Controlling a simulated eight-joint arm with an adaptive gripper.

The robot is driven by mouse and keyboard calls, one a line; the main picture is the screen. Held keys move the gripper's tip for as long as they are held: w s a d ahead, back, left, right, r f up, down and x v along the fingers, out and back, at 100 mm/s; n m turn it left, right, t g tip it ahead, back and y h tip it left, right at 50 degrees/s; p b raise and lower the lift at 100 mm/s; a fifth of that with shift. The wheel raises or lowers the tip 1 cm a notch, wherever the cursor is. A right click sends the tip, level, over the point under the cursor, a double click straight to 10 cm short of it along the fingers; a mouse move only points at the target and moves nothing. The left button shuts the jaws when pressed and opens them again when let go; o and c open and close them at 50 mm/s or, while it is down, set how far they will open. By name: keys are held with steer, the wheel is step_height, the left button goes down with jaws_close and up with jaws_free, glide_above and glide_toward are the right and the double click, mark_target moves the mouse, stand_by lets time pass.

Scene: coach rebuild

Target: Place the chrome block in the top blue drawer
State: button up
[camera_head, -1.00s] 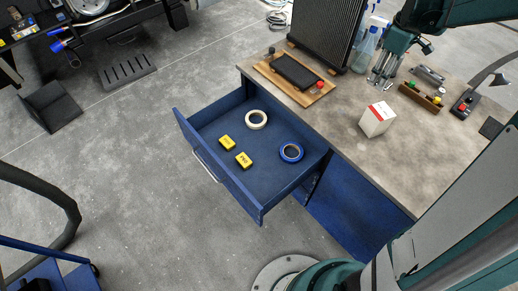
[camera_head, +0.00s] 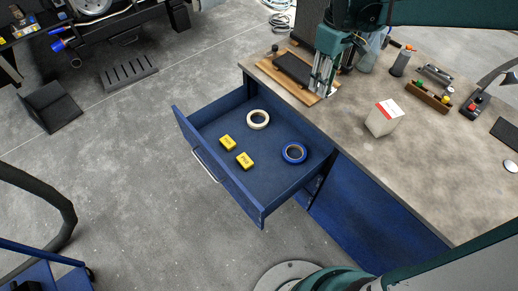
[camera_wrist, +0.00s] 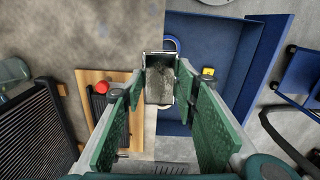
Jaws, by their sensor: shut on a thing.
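My gripper (camera_head: 320,88) is above the wooden board near the bench's drawer-side edge. In the wrist view, my gripper (camera_wrist: 160,88) is shut on the chrome block (camera_wrist: 159,82), a shiny rectangular piece between the green finger pads. In the head view the block cannot be clearly told from the fingers. The blue drawer (camera_head: 225,187) is pulled out to the left of the bench, open at the top; it also shows at the right of the wrist view (camera_wrist: 232,38). The held block is over the bench edge in the wrist view, apart from the drawer floor.
The drawer holds a cream tape roll (camera_head: 258,119), a blue tape roll (camera_head: 294,153) and two yellow boxes (camera_head: 227,143), with bare floor between. On the bench stand a white-red carton (camera_head: 384,118), a wooden board (camera_head: 268,65) and a wooden tray (camera_head: 428,97).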

steer(key=s+a+b, duration=0.3)
steer(key=s+a, duration=0.5)
steer(key=a, duration=0.3)
steer(key=b, duration=0.2)
glide_above(264, 184)
step_height(264, 184, down, 2)
steer(key=f, duration=0.1)
step_height(264, 184, down, 28)
steer(key=shift+w, duration=0.15)
steer(key=shift+r, duration=0.1)
steer(key=shift+f+b, duration=0.9)
steer(key=shift+f, duration=2)
steer(key=shift+f, duration=0.1)
steer(key=shift+f+b, duration=0.65)
steer(key=shift+f, duration=1.35)
steer(key=shift+f, duration=0.15)
